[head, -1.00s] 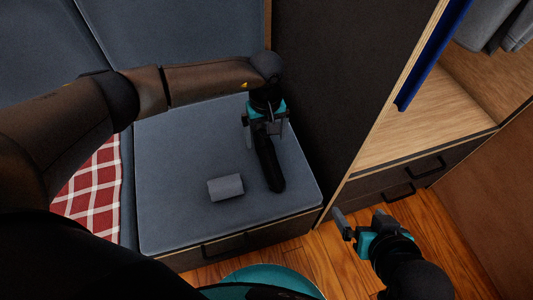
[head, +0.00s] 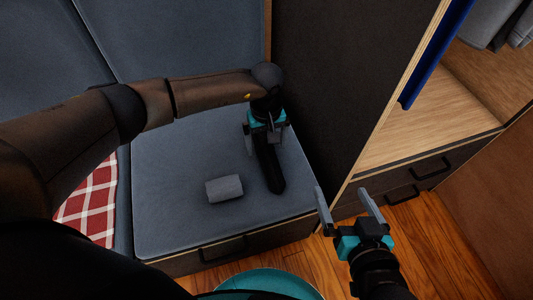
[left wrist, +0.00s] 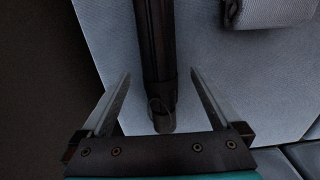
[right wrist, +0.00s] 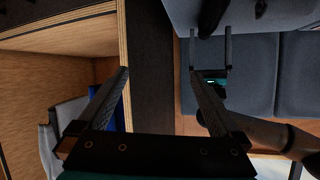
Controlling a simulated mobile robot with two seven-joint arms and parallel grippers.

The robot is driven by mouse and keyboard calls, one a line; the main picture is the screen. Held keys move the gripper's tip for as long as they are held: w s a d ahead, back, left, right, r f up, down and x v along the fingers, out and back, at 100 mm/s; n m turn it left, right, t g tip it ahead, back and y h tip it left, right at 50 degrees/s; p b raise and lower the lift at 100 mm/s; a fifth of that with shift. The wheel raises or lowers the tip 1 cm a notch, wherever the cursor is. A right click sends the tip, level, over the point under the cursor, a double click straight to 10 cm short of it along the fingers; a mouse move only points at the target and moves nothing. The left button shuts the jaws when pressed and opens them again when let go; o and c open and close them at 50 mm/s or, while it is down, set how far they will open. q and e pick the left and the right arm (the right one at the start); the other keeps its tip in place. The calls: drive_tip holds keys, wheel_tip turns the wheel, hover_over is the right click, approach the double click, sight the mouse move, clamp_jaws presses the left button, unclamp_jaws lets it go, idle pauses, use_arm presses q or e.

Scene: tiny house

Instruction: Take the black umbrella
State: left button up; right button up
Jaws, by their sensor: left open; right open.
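The black umbrella (head: 269,168) lies folded on the grey bench cushion (head: 170,155). My left gripper (head: 266,143) is open above the umbrella's far end. In the left wrist view, the umbrella (left wrist: 157,60) runs lengthwise between the two spread fingers, with its strap end near the palm. I cannot tell exactly how far the fingertips are above the cushion. My right gripper (head: 343,194) is open and empty in front of the cabinet, right of the bench. The right wrist view shows its fingers (right wrist: 160,75) apart with nothing held.
A grey rolled cloth (head: 224,188) lies on the cushion left of the umbrella. A dark panel (head: 325,80) stands just right of the bench. A red checked cloth (head: 92,205) lies at the left. Wooden shelving (head: 430,120) with a drawer is at the right.

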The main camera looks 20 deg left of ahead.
sight(266, 148)
use_arm(q)
drive_tip(key=shift+w+f+b, duration=0.1)
drive_tip(key=shift+f+b, duration=0.45)
drive_tip(key=shift+f, duration=0.4)
drive_tip(key=shift+f+b, duration=0.35)
drive_tip(key=shift+f, duration=0.4)
use_arm(e)
drive_tip(key=a+r+t, duration=0.1)
drive_tip(key=t, duration=0.1)
drive_tip(key=s+a+r+t+y, duration=0.1)
drive_tip(key=shift+s+a+r+m+t, duration=0.1)
drive_tip(key=shift+a+r+m+t, duration=0.1)
drive_tip(key=shift+m+t, duration=0.2)
use_arm(q)
clamp_jaws()
